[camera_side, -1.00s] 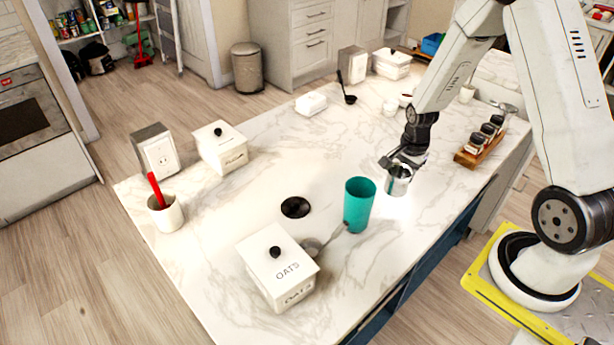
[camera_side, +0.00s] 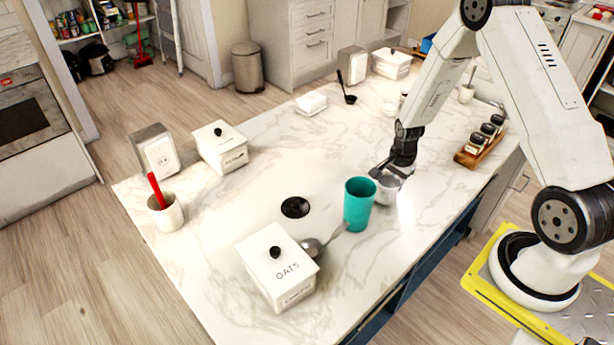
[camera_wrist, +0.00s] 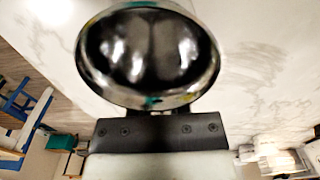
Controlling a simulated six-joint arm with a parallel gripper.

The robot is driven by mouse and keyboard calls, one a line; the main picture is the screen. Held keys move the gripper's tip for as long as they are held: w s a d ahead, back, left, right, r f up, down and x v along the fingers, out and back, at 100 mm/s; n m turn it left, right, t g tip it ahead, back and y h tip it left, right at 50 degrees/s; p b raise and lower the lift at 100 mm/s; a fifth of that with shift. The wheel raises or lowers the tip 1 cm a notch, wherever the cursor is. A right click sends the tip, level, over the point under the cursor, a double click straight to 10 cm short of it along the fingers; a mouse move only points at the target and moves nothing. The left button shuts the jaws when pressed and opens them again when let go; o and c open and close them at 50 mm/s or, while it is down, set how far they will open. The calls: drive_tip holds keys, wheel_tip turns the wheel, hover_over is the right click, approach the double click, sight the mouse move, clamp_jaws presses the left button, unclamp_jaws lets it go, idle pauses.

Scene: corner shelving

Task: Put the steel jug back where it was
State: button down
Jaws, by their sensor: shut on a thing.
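The steel jug (camera_side: 385,191) is held in my gripper (camera_side: 388,173), just right of the teal cup and low over the marble counter. I cannot tell whether its base touches the counter or whether a gap separates it from the cup. In the wrist view the jug's shiny round mouth (camera_wrist: 150,58) fills the upper middle, and its inside looks empty. The dark gripper body (camera_wrist: 160,133) shows below it; the fingertips are hidden there. The teal cup (camera_side: 359,206) stands upright on the counter.
A wooden rack of small jars (camera_side: 481,143) stands to the right. The counter (camera_side: 300,150) behind the cup is clear.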

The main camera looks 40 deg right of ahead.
drive_tip(key=shift+f, duration=0.4)
drive_tip(key=shift+f, duration=0.1)
drive_tip(key=c, duration=0.6)
unclamp_jaws()
drive_tip(key=shift+r, duration=6.15)
drive_tip(key=s+a+r+n+t, duration=0.1)
drive_tip(key=s+a+r+n, duration=0.1)
drive_tip(key=a+n, duration=0.4)
drive_tip(key=s+a+r+n, duration=0.3)
drive_tip(key=a+n, duration=0.3)
drive_tip(key=s+a+r+n+t, duration=0.1)
drive_tip(key=s+a+r+n, duration=0.1)
drive_tip(key=a+n, duration=0.4)
drive_tip(key=shift+s+a+r+t, duration=0.15)
drive_tip(key=shift+s+r+t, duration=0.1)
drive_tip(key=shift+s+t, duration=0.05)
